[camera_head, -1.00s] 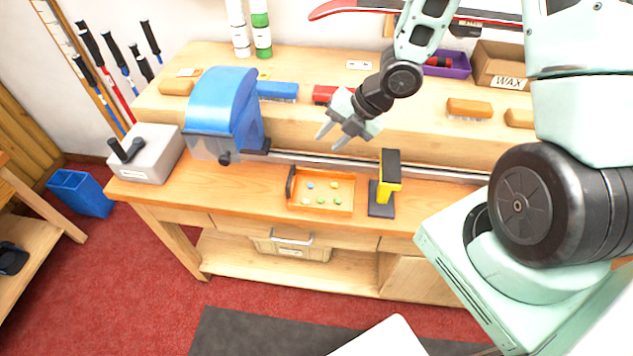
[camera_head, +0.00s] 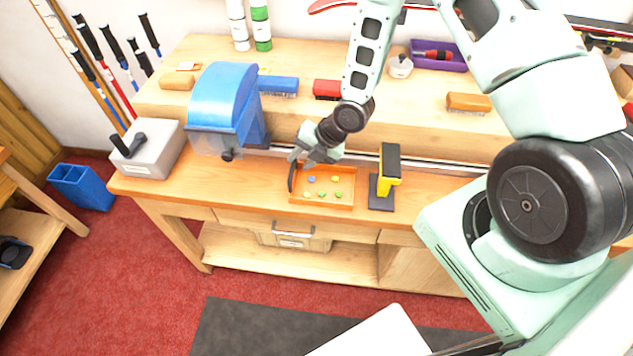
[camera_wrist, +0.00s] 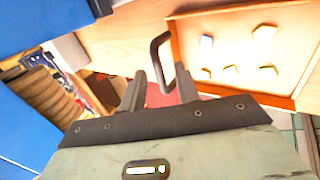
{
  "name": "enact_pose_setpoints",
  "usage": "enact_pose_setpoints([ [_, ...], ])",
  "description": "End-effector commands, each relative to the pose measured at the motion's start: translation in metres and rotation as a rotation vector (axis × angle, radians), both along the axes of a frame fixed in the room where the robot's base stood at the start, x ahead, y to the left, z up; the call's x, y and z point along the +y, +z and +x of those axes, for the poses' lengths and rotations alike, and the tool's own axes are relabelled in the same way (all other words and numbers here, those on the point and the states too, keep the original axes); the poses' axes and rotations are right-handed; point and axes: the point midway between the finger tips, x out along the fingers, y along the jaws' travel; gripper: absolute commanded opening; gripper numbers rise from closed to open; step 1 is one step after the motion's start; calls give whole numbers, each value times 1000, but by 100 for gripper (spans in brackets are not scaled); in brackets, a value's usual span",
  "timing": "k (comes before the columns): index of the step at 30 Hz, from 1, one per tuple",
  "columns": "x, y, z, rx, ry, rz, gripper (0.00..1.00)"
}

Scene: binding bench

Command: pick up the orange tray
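The orange tray (camera_head: 322,201) lies on the front of the workbench with several small coloured pieces in it. It also shows in the wrist view (camera_wrist: 187,56). A dark upright handle (camera_wrist: 157,58) stands at its left end. My gripper (camera_head: 294,158) is at the tray's left end, by the handle, pointing down. In the wrist view its two fingers (camera_wrist: 160,90) are spread apart, with the lower end of the handle showing between them. Whether a finger touches the handle I cannot tell. The gripper holds nothing.
A yellow and black tool (camera_head: 388,178) stands just right of the tray. A blue machine (camera_head: 226,105) is at the left, beside a grey box (camera_head: 150,150). A metal rail (camera_head: 420,168) runs behind the tray. The bench's front edge is close before it.

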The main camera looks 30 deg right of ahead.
Motion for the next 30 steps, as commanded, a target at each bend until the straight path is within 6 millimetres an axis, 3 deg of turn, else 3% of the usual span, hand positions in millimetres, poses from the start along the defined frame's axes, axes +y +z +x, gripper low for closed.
enact_pose_setpoints([
  [11, 22, -31, 13, 2, 0, 1, 32],
  [20, 23, -35, 15, 1, 1, 0, 32],
  [24, 23, -35, 15, 1, 1, 0, 0],
  [30, 23, -35, 15, 1, 1, 0, 0],
])
